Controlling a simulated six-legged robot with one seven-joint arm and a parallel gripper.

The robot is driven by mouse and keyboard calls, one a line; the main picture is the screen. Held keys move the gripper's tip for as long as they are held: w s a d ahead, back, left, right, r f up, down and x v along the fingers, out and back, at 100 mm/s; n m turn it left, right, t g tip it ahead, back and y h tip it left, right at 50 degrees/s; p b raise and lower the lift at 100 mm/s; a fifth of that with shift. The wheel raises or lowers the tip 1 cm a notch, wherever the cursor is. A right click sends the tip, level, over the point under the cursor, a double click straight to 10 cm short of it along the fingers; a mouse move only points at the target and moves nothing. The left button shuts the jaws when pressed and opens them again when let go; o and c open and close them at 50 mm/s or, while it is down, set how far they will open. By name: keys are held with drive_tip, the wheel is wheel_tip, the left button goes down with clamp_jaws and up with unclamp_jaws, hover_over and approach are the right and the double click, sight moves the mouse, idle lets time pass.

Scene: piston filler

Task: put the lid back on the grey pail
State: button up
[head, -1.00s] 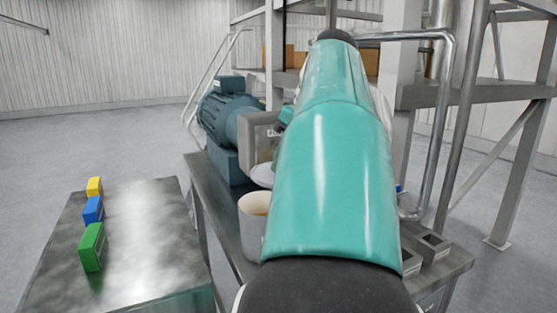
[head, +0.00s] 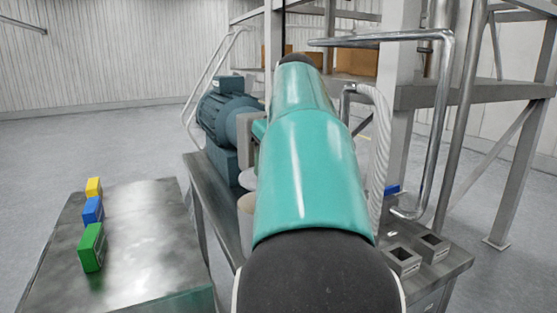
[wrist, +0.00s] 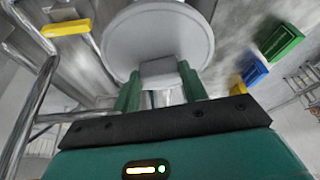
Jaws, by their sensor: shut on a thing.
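My gripper (wrist: 160,85) is shut on the grey block handle of the lid (wrist: 158,35), a round pale grey disc, in the wrist view. The green fingers stand on either side of the handle. In the head view, my arm hides the gripper and most of the lid; a pale rounded edge that looks like the lid (head: 249,178) shows just beyond the pail. The grey pail (head: 246,208) stands on the steel bench, with only its left part showing beside my arm. The wrist view does not show the pail's opening, so I cannot tell how the lid lines up with it.
A blue-grey motor (head: 226,115) stands on the bench behind the pail. Square metal sockets (head: 404,258) and a bent steel pipe (head: 433,150) are at right. A separate table (head: 140,250) at left carries yellow, blue and green blocks (head: 91,248).

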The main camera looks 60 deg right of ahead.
drive_tip(key=shift+w+d+f+m+g+h, duration=0.1)
drive_tip(key=shift+w+d+f+m+h, duration=0.1)
drive_tip(key=shift+w+d+m, duration=0.35)
drive_tip(key=shift+w+d+f+m+g+h, duration=0.1)
drive_tip(key=shift+w+d+f+m+h, duration=0.1)
drive_tip(key=shift+w, duration=0.55)
drive_tip(key=shift+w+d+f+m+g+h, duration=0.1)
drive_tip(key=shift+w+d+f+m, duration=0.1)
drive_tip(key=shift+w+d+m, duration=0.35)
wheel_tip(320, 180, down, 6)
drive_tip(key=shift+w+a+f, duration=0.15)
drive_tip(key=shift+a+f, duration=0.05)
drive_tip(key=shift+f, duration=0.15)
idle(1.5)
drive_tip(key=o, duration=1.6)
drive_tip(key=shift+r, duration=3.5)
clamp_jaws()
